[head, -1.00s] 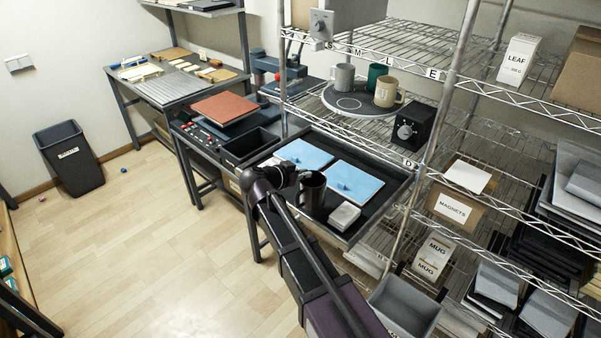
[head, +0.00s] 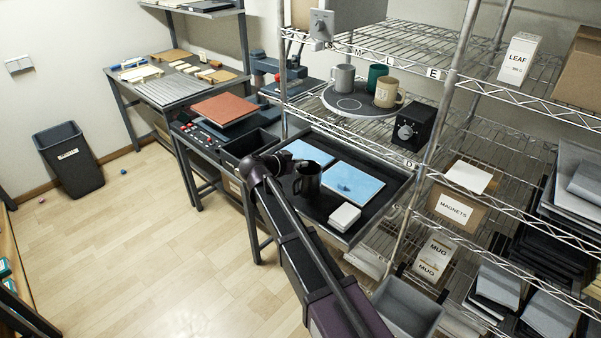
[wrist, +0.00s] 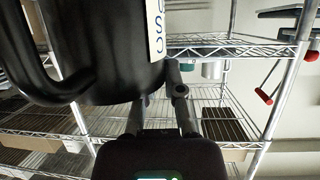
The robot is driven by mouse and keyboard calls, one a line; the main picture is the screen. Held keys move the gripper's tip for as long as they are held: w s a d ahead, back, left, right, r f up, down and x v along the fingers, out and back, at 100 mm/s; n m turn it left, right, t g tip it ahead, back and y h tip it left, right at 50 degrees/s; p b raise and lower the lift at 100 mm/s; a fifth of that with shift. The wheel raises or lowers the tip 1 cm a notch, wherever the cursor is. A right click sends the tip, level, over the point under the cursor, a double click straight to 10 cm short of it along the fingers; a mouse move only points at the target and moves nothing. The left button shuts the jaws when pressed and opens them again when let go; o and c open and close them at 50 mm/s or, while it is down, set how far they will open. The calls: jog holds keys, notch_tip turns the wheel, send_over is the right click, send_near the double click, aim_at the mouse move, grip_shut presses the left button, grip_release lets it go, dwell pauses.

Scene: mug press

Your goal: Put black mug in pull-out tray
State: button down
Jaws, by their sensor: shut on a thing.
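The black mug (head: 309,181) appears upright over the dark pull-out tray (head: 312,208) in the head view. My gripper (head: 293,169) is shut on its left side. In the wrist view the mug (wrist: 110,50) fills the upper left, with its handle at the far left and a pale lettered label at its right edge. My gripper's fingers (wrist: 172,85) meet the mug's lower right there. I cannot tell whether the mug's base touches the tray. My gripper and the mug hide part of the tray's left side.
Two blue mats (head: 355,184) lie in the tray, one partly behind the mug. A white block (head: 344,217) lies near the front. A black open bin (head: 248,144) is left of the tray. The wire shelf above carries a round plate (head: 345,103) with several mugs and a black box (head: 412,125).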

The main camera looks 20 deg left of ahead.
aim_at(300, 171)
jog(key=shift+s+f+b, duration=0.1)
jog(key=shift+f+b, duration=1.3)
jog(key=shift+f, duration=0.3)
jog(key=shift+f, duration=0.1)
jog(key=c, duration=0.8)
grip_release()
jog(key=shift+o, duration=0.2)
jog(key=shift+s+r, duration=0.15)
jog(key=shift+r, duration=0.15)
jog(key=p+v, duration=0.4)
jog(key=v, duration=0.7)
jog(key=shift+s+a+p, duration=0.2)
jog(key=shift+s+p, duration=0.05)
jog(key=shift+p, duration=0.1)
jog(key=shift+r, duration=0.15)
